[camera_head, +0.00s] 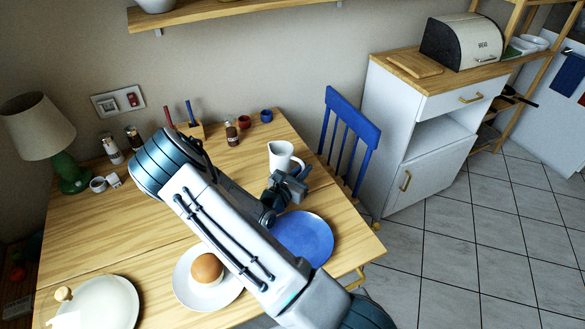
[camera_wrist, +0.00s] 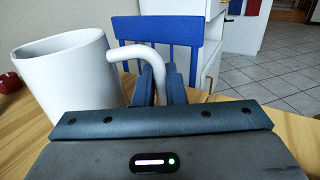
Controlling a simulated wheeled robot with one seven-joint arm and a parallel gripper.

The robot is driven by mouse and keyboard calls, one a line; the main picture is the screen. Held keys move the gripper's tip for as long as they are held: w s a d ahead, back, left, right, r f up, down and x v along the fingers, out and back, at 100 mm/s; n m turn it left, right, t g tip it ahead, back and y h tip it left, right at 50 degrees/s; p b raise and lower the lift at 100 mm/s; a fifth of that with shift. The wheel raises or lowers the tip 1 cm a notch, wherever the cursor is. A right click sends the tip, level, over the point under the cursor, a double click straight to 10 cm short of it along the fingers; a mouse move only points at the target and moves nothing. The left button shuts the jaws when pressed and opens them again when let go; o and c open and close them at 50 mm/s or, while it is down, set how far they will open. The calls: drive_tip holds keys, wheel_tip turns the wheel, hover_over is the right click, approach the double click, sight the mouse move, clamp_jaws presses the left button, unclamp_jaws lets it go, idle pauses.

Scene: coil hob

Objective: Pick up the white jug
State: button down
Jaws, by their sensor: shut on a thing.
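The white jug (camera_head: 279,155) stands upright on the wooden table, towards its right back part. In the wrist view the jug (camera_wrist: 70,75) fills the left side, with its handle (camera_wrist: 150,60) curving out to the right. My gripper (camera_head: 293,175) is at the jug's near right side. In the wrist view my gripper's fingers (camera_wrist: 158,88) are shut on the handle. The jug's base is hidden behind the gripper body in the wrist view. I cannot tell whether the base touches the table.
A blue plate (camera_head: 303,240) lies in front of the jug. A white plate with a brown round item (camera_head: 207,268) is to the left. A blue chair (camera_head: 349,130) stands behind the table's right edge. Small jars (camera_head: 231,134) stand at the back. A lamp (camera_head: 38,125) is far left.

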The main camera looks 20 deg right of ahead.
drive_tip(key=shift+r, duration=1.4)
drive_tip(key=s+d+r+p, duration=0.2)
drive_tip(key=s+d+r, duration=0.2)
drive_tip(key=s+r, duration=0.4)
drive_tip(key=shift+s+d+p, duration=0.3)
drive_tip(key=shift+s+d, duration=0.1)
drive_tip(key=shift+s, duration=0.7)
